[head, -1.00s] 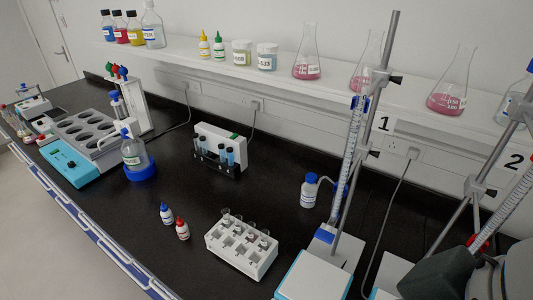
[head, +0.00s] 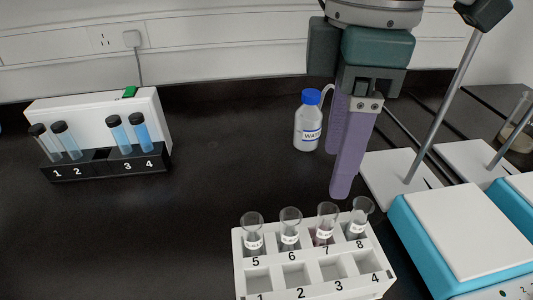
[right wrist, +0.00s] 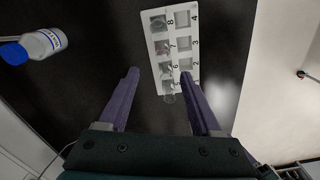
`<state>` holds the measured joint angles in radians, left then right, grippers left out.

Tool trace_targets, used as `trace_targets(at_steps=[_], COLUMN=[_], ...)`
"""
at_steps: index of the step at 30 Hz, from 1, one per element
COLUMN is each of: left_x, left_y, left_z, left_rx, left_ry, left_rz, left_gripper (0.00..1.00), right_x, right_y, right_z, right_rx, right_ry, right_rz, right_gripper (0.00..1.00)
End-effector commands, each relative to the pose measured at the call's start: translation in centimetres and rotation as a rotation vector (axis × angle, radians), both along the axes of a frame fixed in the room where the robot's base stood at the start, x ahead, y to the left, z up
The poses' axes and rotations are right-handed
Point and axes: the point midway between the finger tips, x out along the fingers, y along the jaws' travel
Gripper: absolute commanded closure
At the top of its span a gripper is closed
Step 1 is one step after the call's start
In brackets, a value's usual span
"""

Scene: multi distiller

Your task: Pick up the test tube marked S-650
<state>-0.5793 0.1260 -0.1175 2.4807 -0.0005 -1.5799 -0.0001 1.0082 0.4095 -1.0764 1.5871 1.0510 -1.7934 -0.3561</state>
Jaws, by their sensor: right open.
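A white rack (head: 315,274) stands at the front of the black bench. Glass test tubes stand upright in its back row: one at slot 5 (head: 252,236), one at slot 6 (head: 290,232), one with pinkish contents at slot 7 (head: 325,228) and one at slot 8 (head: 359,222). Their labels are too small to read, so I cannot tell which is S-650. My right gripper (head: 338,170) is open and empty, pointing down above the bench behind the rack. In the right wrist view its purple fingers (right wrist: 158,76) are apart, with the rack (right wrist: 196,57) ahead. My left gripper is out of view.
A water bottle (head: 308,125) with a blue cap stands left of my right gripper. A black-and-white rack (head: 105,166) with capped blue tubes is at the left. Stands and a blue-and-white device (head: 465,235) crowd the right. The bench between the racks is clear.

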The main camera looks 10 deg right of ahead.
Motion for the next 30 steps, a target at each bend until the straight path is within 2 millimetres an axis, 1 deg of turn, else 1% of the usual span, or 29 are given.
trace_targets(at_steps=[1, 6, 14, 18, 21, 24, 30], left_x=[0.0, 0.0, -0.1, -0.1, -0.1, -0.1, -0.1], left_y=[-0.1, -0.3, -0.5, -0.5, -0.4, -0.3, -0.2], left_z=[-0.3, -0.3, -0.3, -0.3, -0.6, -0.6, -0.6], left_rx=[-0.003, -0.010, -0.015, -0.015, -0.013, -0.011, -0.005], left_ry=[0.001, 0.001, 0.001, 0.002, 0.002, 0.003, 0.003], left_rz=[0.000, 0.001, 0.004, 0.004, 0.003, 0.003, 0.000], left_gripper=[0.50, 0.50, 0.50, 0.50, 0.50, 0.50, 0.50], right_x=[0.1, 0.0, -0.2, -0.5, -0.5, -0.4, -0.4], right_y=[-0.2, -0.1, 0.0, 0.1, 0.1, 0.1, 0.1], right_z=[-0.6, -3.1, -5.7, -8.0, -9.3, -9.7, -9.7], right_rx=[-0.005, -0.005, -0.004, -0.004, -0.004, -0.004, -0.003], right_ry=[0.002, 0.004, 0.003, 0.003, 0.002, -0.001, -0.001], right_rz=[-0.002, -0.002, 0.000, -0.001, 0.000, 0.000, 0.000], right_gripper=[0.35, 0.35, 0.35, 0.35, 0.35, 0.35, 0.35])
